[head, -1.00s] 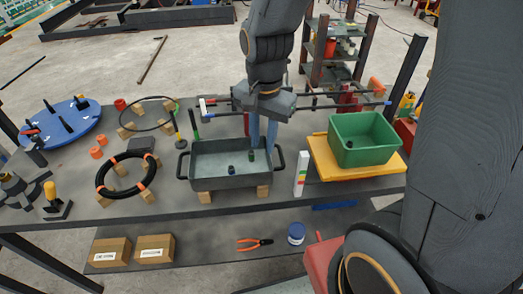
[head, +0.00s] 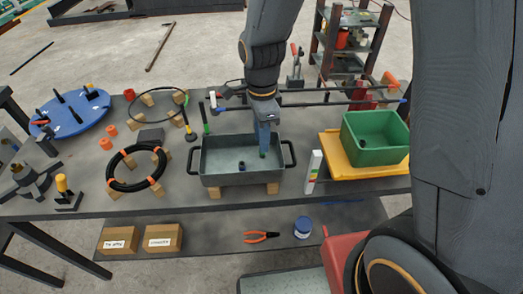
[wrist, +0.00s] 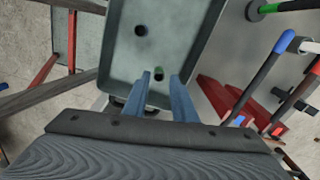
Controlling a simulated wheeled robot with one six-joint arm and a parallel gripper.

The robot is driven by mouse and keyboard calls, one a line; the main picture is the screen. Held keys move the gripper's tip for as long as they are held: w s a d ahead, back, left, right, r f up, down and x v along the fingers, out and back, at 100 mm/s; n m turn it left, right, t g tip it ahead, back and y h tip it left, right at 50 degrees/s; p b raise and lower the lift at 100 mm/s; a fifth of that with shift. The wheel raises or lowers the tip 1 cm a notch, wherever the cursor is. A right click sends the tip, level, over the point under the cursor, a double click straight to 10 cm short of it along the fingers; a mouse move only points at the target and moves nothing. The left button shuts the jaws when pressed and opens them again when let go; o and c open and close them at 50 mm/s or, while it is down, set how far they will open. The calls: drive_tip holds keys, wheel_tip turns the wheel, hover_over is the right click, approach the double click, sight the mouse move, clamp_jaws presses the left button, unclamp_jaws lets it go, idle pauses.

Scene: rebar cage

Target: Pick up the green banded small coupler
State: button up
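I cannot tell how far the fingertips are above the coupler.
The tray rests on wooden blocks (head: 272,188), with raised walls and side handles. A white block with coloured stripes (head: 313,172) and a green bin (head: 375,155) stand to its right. A black ring (head: 120,185) lies to the left. Long bars (head: 330,100) cross behind the tray.

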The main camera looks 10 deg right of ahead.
drive_tip(key=shift+s+d+f+p, duration=0.1)
drive_tip(key=shift+f+p, duration=0.35)
drive_tip(key=shift+f, duration=1.45)
clamp_jaws()
drive_tip(key=shift+r, duration=0.15)
